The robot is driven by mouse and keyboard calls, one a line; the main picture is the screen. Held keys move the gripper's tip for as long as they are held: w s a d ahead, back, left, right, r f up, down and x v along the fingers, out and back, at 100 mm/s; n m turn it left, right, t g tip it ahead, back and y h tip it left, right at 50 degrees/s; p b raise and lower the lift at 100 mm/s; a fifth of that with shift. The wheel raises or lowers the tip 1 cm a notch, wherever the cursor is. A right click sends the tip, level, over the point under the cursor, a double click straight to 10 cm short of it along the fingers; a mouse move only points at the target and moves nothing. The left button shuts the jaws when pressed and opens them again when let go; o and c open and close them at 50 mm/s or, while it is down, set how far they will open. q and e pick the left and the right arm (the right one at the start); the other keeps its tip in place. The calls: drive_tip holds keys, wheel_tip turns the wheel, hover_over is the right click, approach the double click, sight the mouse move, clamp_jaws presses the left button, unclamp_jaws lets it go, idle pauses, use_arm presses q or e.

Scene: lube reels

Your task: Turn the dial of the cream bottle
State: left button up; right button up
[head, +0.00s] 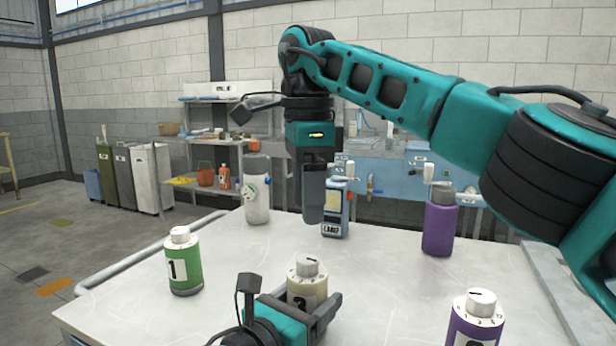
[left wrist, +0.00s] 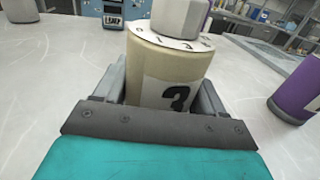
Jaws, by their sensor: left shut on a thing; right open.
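The cream bottle (head: 308,288) stands upright near the table's front edge. It has a white dial (head: 307,266) on top with marks around it and a black 3 on its label. My left gripper (head: 301,303) is shut around the bottle's body, below the dial. The left wrist view shows the bottle (left wrist: 170,75) between the two fingers, with the dial (left wrist: 178,18) cut off at the top. My right gripper (head: 313,205) points down above the table, behind the cream bottle and clear of its dial. It is open and empty; its fingers overlap from this side.
A green bottle (head: 184,263) stands left, a purple dial bottle (head: 475,322) front right.

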drive_tip(key=shift+r, duration=1.5)
use_arm(q)
drive_tip(key=o, duration=1.3)
drive_tip(key=shift+o, duration=0.2)
drive_tip(key=shift+s+a, duration=0.1)
